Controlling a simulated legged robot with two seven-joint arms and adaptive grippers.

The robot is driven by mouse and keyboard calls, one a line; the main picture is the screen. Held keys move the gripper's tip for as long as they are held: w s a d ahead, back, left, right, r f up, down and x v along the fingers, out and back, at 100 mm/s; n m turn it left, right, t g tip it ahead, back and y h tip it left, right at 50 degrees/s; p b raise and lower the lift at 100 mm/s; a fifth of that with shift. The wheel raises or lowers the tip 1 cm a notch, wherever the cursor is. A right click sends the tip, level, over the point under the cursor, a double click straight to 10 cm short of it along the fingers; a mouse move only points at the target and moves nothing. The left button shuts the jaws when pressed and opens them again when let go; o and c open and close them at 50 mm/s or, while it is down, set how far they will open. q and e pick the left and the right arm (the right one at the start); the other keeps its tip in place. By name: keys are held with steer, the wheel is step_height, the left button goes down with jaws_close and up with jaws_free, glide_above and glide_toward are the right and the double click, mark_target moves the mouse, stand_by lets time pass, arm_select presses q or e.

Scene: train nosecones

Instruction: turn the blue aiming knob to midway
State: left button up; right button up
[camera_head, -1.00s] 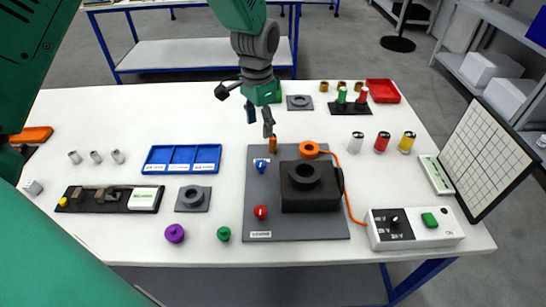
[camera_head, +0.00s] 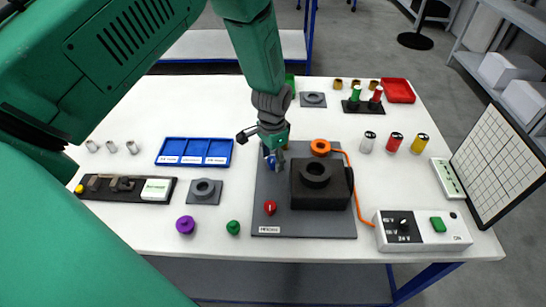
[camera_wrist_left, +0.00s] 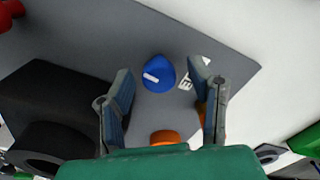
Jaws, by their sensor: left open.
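The blue aiming knob (camera_wrist_left: 158,73) sits on the grey baseplate (camera_wrist_left: 190,28), and a white pointer mark shows on its top in the left wrist view. In the head view the knob (camera_head: 270,161) is partly hidden by my left gripper (camera_head: 276,158). My left gripper (camera_wrist_left: 163,88) is open, and the knob appears between and just beyond its two fingertips in the left wrist view. I cannot tell whether a finger touches it. My right gripper is not in view.
A black block with a ring (camera_head: 318,190) stands right of the knob on the plate. A red knob (camera_head: 270,208) is in front. An orange post (camera_wrist_left: 165,137) shows near the fingers. A blue tray (camera_head: 195,152) lies left; a control box (camera_head: 422,230) lies right.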

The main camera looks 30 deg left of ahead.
mark_target(273, 158)
arm_select(q)
jaws_close()
steer(key=shift+n, duration=1)
jaws_free()
step_height(273, 158, up, 12)
